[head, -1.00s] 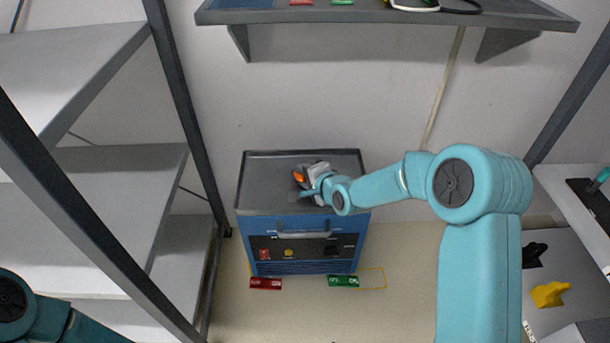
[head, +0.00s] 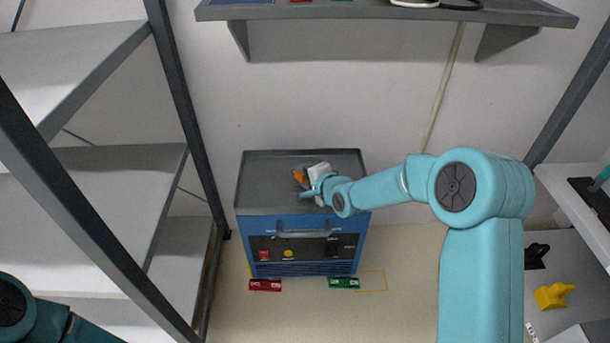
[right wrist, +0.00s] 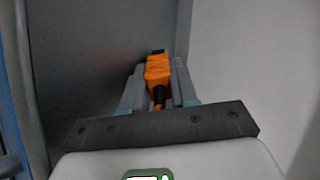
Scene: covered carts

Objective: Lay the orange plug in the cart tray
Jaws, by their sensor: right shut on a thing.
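The orange plug (head: 299,176) is between the fingers of my right gripper (head: 306,182), over the grey tray top of the blue cart (head: 262,180). In the right wrist view the orange plug (right wrist: 159,70), with black ends, sits between the grey fingers of my right gripper (right wrist: 160,85), which is shut on it. The dark tray surface (right wrist: 90,50) lies behind it; I cannot tell whether the plug touches it. Only part of my left arm shows at the lower left of the head view; its gripper is out of view.
A grey shelf rack (head: 110,170) stands left of the cart. A wall shelf (head: 390,14) hangs above. Red (head: 265,285) and green (head: 344,283) labelled blocks lie on the floor before the cart. A yellow object (head: 553,296) is at the right.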

